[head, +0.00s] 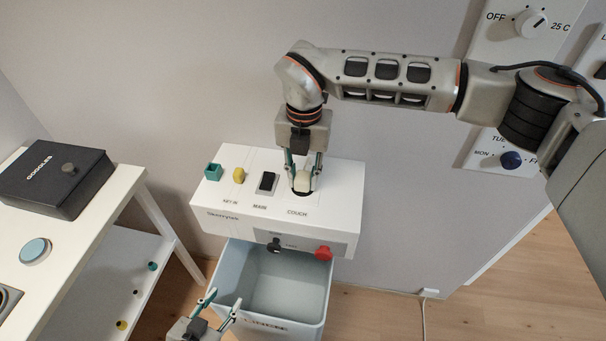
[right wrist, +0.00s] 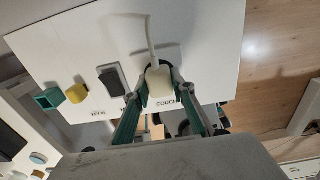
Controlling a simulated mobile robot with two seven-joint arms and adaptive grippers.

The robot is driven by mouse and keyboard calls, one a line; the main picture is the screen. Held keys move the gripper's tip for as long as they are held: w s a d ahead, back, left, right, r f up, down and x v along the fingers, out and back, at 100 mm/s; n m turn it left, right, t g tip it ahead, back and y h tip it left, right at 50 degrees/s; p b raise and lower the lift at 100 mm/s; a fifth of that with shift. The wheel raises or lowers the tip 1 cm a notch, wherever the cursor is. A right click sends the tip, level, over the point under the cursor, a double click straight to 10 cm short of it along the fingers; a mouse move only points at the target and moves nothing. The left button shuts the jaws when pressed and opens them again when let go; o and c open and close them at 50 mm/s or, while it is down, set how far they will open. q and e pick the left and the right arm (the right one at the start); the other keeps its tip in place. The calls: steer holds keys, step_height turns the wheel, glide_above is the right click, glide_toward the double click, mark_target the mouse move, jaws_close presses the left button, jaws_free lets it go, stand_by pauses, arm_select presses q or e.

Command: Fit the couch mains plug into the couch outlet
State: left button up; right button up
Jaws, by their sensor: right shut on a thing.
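The cream couch plug (head: 302,181) is between the fingertips of my right gripper (head: 303,172), which is shut on it from above. The plug is at the dark round couch outlet (head: 311,194) on top of the white box. How deep it sits cannot be told. In the right wrist view the plug (right wrist: 159,88) is between the green fingertips, above the COUCH label, and its pale cable runs up from it. My left gripper (head: 222,303) is open and empty at the bottom, in front of the grey bin.
The white box (head: 223,208) also carries a teal square socket (head: 213,171), a yellow piece (head: 239,175), a black switch (head: 267,182) and a red knob (head: 323,253). A bin (head: 318,300) stands below. A white table (head: 105,200) is at the left; wall panels are at the right.

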steer(key=shift+f, duration=0.25)
steer(key=o, duration=1.1)
step_height(320, 180, up, 12)
